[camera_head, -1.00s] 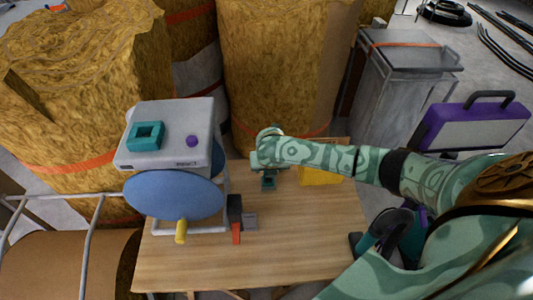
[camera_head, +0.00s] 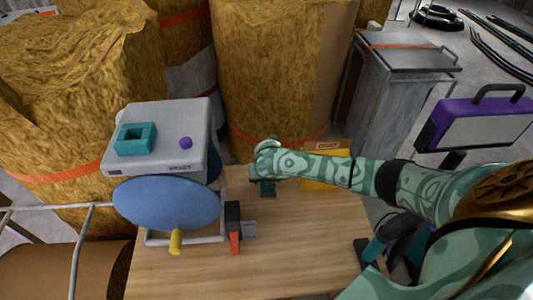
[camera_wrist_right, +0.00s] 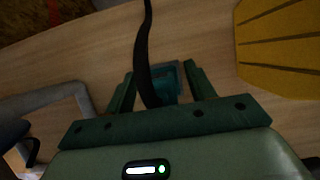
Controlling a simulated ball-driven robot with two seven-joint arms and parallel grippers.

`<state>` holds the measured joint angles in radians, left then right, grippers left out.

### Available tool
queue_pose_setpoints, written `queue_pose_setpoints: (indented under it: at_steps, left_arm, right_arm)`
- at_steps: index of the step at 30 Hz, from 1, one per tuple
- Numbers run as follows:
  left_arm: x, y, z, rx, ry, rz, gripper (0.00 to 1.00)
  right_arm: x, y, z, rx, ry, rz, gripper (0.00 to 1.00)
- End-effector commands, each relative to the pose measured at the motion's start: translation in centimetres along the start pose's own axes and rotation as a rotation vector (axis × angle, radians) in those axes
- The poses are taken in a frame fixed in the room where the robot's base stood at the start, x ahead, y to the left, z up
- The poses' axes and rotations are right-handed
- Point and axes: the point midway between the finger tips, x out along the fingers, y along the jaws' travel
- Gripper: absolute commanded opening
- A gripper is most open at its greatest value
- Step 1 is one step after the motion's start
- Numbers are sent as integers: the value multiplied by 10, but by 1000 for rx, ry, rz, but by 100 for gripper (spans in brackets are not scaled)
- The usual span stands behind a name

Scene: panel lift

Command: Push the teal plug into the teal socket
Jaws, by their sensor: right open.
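The teal socket (camera_head: 135,138), a square ring with a dark opening, sits on top of a grey box (camera_head: 190,120) at the left. My right gripper (camera_head: 264,187) is low over the wooden table, right of the box. In the right wrist view, my right gripper (camera_wrist_right: 160,72) is open, with its fingers on either side of a teal block, seemingly the teal plug (camera_wrist_right: 172,80). A black cable (camera_wrist_right: 146,55) crosses in front of the plug and hides part of it. I cannot tell whether the fingers touch it. My left gripper is not in view.
A blue disc (camera_head: 165,203) with a yellow handle (camera_head: 176,242) stands in front of the box. A black and red clamp-like part (camera_head: 233,225) is beside it. A yellow sign (camera_head: 327,165) is behind my right forearm. The table's front right (camera_head: 310,240) is clear.

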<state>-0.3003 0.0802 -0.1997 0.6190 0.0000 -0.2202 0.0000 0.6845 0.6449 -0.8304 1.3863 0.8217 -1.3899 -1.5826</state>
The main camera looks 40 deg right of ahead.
Motion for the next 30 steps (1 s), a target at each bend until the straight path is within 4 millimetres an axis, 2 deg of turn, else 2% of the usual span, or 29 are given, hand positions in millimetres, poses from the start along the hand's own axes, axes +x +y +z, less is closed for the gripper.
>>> queue_pose_setpoints:
  at_steps: [3, 7, 20, 26, 30]
  left_arm:
    - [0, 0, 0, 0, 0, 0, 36]
    - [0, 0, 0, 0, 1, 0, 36]
    - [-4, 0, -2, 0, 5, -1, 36]
    - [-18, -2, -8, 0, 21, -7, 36]
    - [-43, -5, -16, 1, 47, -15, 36]
  right_arm:
    - [0, 0, 0, 0, 0, 0, 55]
    - [0, 0, 0, 0, 0, 0, 18]
    - [-6, 0, 3, 1, -1, 1, 17]
    - [-33, 0, 15, 2, -5, 3, 17]
    - [-70, 1, 7, 0, -6, 5, 17]
